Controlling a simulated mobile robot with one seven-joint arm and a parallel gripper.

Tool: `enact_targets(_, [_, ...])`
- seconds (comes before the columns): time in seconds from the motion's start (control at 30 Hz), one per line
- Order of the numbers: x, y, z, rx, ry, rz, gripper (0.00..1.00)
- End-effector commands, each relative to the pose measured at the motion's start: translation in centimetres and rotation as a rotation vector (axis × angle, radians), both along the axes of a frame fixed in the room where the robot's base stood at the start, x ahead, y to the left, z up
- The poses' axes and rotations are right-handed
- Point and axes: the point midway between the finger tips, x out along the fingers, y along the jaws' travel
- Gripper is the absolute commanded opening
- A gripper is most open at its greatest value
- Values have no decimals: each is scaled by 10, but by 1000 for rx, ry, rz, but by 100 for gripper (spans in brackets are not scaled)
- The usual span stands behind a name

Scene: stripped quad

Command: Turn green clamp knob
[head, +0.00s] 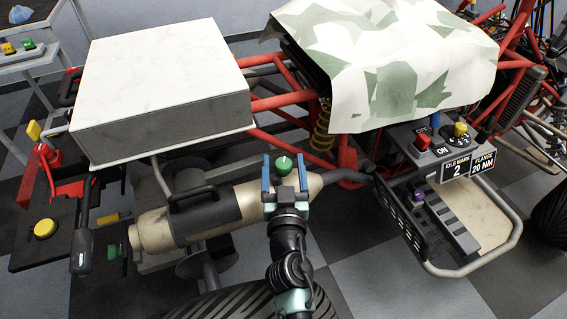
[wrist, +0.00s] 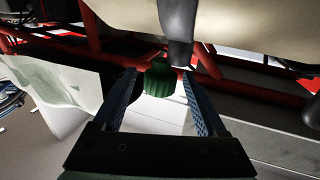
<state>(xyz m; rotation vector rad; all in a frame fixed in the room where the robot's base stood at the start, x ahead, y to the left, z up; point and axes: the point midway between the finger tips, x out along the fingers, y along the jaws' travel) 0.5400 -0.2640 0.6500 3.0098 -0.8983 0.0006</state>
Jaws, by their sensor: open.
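In the wrist view the green knob (wrist: 159,79) lies between the fingertips (wrist: 160,75), with gaps on both sides. I cannot tell whether a finger touches it. The knob's base is partly hidden by a dark grey part (wrist: 178,40) in the wrist view.
A white box (head: 160,85) and red frame tubes (head: 280,103) lie behind. A control panel (head: 440,145) and black bracket (head: 405,215) stand to the right.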

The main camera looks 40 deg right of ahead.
Motion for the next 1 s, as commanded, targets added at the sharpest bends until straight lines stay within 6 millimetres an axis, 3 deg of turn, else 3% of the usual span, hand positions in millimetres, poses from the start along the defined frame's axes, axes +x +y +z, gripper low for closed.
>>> enact_targets(0.33, [3,-2,0,1,1,0,74])
enact_targets(0.73, [2,-2,0,1,1,0,2])
enact_targets(1.0, [3,-2,1,1,3,7,0])
